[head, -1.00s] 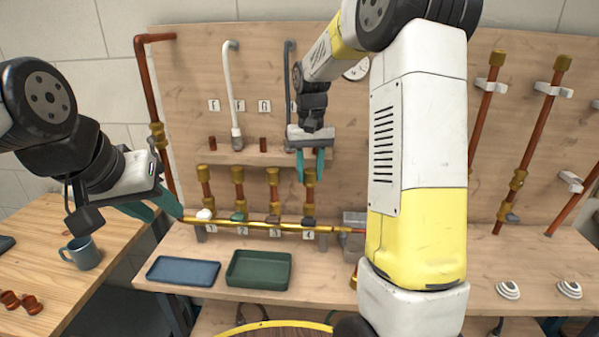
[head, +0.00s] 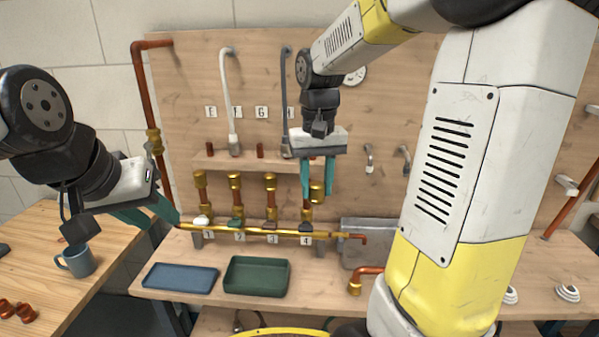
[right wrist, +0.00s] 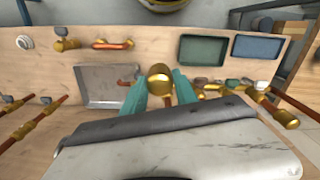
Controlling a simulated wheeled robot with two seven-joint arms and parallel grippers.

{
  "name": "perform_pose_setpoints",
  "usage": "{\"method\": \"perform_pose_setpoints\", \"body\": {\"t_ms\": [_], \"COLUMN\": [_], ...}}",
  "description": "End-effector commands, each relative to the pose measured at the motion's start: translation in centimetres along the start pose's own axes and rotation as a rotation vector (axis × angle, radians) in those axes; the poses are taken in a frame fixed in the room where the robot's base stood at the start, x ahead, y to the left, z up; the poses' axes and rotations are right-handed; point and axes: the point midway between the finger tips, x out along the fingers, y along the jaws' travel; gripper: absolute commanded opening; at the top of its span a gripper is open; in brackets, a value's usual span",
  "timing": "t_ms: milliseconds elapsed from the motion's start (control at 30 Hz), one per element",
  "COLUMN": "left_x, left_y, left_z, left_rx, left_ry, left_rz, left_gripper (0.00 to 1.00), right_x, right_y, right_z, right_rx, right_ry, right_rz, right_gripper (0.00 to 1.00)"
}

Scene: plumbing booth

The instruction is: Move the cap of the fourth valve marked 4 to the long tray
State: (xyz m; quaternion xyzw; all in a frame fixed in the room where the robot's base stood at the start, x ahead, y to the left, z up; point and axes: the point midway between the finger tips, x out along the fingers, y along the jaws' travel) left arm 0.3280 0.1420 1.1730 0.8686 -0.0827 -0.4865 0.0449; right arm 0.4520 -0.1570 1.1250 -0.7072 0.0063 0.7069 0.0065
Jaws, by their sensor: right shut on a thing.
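My right gripper (head: 318,192) points down with its teal fingers shut on a brass cap (head: 316,190). The cap is beside the top of the fourth valve's copper pipe (head: 307,203), above the sign marked 4 (head: 306,240). In the right wrist view the cap (right wrist: 160,77) sits between the two fingertips. A shallow blue tray (head: 151,283) and a deeper green tray (head: 256,291) lie on the bench at front left. The blue one looks longer and flatter. My left gripper (head: 165,221) is open and empty at the left, above the bench edge.
The other valves keep brass caps on top, such as the third (head: 270,181). A horizontal brass pipe (head: 255,232) runs below them. A grey metal tray (head: 352,257) stands at the right, with a copper elbow (head: 365,271) in front. A mug (head: 77,257) stands on the left table.

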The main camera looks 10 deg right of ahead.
Motion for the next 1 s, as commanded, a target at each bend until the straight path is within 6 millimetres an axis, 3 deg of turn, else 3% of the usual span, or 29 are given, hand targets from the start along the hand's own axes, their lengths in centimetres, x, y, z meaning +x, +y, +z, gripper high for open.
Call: {"method": "perform_pose_setpoints", "body": {"t_ms": [100,300,1000], "left_x": [0.0,0.0,0.0], "left_y": [0.0,0.0,0.0], "left_z": [0.0,0.0,0.0], "left_rx": [0.0,0.0,0.0], "left_ry": [0.0,0.0,0.0], "left_rz": [0.0,0.0,0.0], "left_gripper": [0.36,0.36,0.36], "right_x": [-0.2,-0.7,-4.7], "right_y": [-0.1,-0.1,-0.1], "right_z": [2.1,3.7,3.9], "right_rx": [-0.001,0.0,0.0], "right_ry": [0.002,0.001,0.001], "right_rz": [0.0,0.0,0.0], "right_gripper": [0.0,0.0,0.0]}}
